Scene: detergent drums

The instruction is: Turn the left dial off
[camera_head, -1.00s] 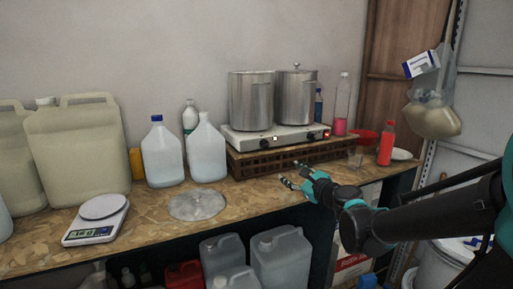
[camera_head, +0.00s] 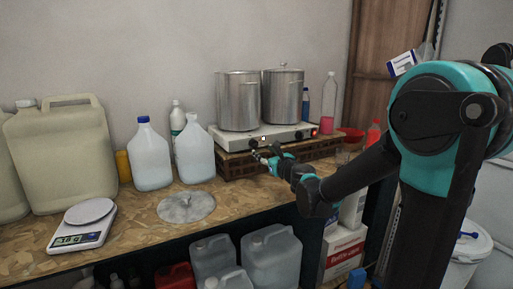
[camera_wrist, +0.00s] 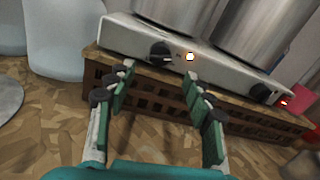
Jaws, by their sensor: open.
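A white two-burner hot plate (camera_head: 238,142) carries a left dial and a right dial on its front face. The black left dial (camera_wrist: 160,56) is in the upper middle of the wrist view, with a bright white-orange light just to its right. The black right dial (camera_wrist: 261,92) is further right, beside a small red light. My gripper (camera_wrist: 157,88) is open and empty. Its green-padded fingers are spread, with the left dial beyond the gap between them, apart from it. In the head view my gripper (camera_head: 263,154) is in front of the hot plate, partly covering its front.
Two steel pots (camera_head: 238,102) stand on the hot plate, which rests on a slatted wooden crate (camera_head: 232,168). A pink-liquid bottle (camera_head: 328,108) and red bowl are to the right.

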